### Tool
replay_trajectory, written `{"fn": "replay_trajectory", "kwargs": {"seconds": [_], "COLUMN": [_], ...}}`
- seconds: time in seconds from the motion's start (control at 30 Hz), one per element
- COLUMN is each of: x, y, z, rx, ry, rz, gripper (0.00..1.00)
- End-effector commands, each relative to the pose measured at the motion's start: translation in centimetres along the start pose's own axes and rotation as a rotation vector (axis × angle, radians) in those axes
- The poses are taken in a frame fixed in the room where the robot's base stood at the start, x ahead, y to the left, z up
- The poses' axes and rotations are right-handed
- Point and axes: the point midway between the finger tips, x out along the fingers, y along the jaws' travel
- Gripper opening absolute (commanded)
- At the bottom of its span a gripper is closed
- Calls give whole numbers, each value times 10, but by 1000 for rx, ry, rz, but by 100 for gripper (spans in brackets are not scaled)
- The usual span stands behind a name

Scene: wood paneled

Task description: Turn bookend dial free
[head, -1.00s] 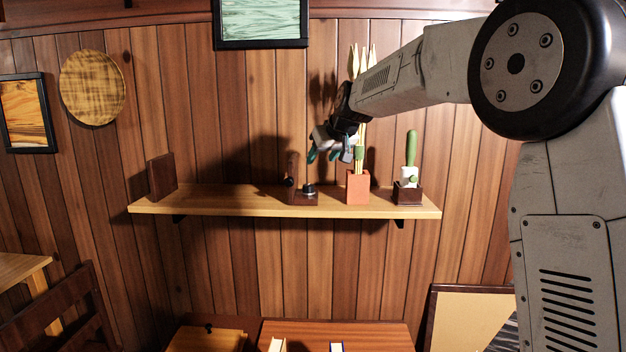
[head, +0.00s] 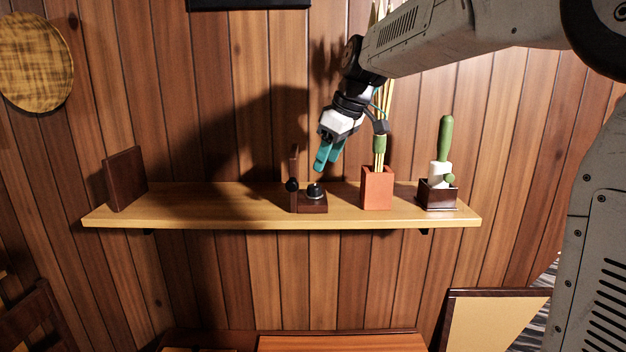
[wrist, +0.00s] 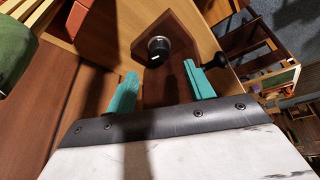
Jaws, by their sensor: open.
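The bookend (head: 312,207) is a dark wooden block with an upright back and a side knob, standing on the wall shelf. Its dial (head: 314,192), round and black with a pale ring, sits on top of the base. In the wrist view the dial (wrist: 159,48) shows ahead of the fingertips, with a white mark on its face. My gripper (head: 328,158) is open and empty, with teal fingers, above and slightly right of the dial, apart from it. In the wrist view the gripper's fingers (wrist: 162,80) are spread, with the dial beyond and between them.
On the shelf (head: 220,207), an orange pot (head: 377,188) with tall stalks stands just right of the bookend. A potted cactus (head: 443,165) stands farther right. Another dark bookend (head: 125,180) is at the left end. The shelf between the bookends is clear.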

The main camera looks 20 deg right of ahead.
Motion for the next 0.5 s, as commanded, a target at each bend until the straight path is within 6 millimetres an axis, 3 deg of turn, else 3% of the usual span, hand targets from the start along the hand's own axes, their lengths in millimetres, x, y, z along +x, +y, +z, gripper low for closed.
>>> {"fn": "replay_trajectory", "kwargs": {"seconds": [0.17,0.5], "x": [15,67], "y": [0,-2], "z": [0,-1], "rx": [-10,-12], "ry": [-2,-1], "rz": [-3,-3], "gripper": [53,53]}}
